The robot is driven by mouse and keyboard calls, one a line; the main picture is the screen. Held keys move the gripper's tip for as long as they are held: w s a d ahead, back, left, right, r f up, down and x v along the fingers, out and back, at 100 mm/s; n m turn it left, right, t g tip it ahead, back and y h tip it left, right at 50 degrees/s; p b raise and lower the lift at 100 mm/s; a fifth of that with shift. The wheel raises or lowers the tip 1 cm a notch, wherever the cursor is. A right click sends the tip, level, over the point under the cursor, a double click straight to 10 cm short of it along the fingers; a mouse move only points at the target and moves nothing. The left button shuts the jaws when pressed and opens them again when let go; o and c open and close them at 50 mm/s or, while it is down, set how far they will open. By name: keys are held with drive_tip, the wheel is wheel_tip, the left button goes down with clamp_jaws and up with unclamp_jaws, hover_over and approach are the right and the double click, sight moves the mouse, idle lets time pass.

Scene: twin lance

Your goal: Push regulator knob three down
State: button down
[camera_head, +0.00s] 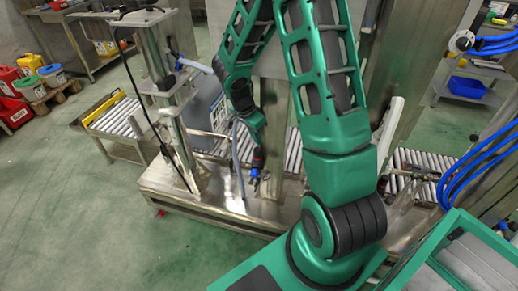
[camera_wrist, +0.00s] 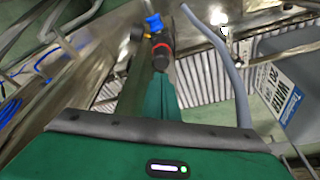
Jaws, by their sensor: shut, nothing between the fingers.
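A black regulator knob with a red ring (camera_head: 258,158) stands on a fitting with a blue part (camera_head: 254,172) above the steel bench. It also shows in the wrist view (camera_wrist: 161,49), with the blue part beyond it. My gripper (camera_head: 257,146) points down at the knob from above. In the wrist view my gripper (camera_wrist: 165,78) is shut and empty, its green fingers tapering to the knob's near end. Whether they touch or stop just short, I cannot tell. A second dark knob with some red (camera_head: 383,184) shows at the right, partly behind my arm. No numbers are visible on the knobs.
A grey hose (camera_wrist: 232,70) curves close to the right of the knob. A container with a water label (camera_wrist: 283,98) stands further right. A steel post (camera_head: 165,80) and roller conveyor (camera_head: 205,143) are nearby. Blue hoses (camera_head: 478,165) hang at the far right.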

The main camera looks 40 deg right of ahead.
drive_tip(key=shift+r, duration=1.8)
drive_tip(key=s+a+r+n+t+y, duration=0.2)
drive_tip(key=s+a+r+n, duration=0.5)
drive_tip(key=r, duration=0.3)
drive_tip(key=s+a+r+n+t+y, duration=0.1)
drive_tip(key=s+a+r+n+t, duration=0.1)
drive_tip(key=s+a+r+n, duration=0.5)
drive_tip(key=s+d+m+g, duration=0.4)
drive_tip(key=s+d, duration=0.7)
drive_tip(key=s, duration=0.3)
drive_tip(key=shift+s+d+r+y, duration=0.3)
drive_tip(key=shift+s+d, duration=0.1)
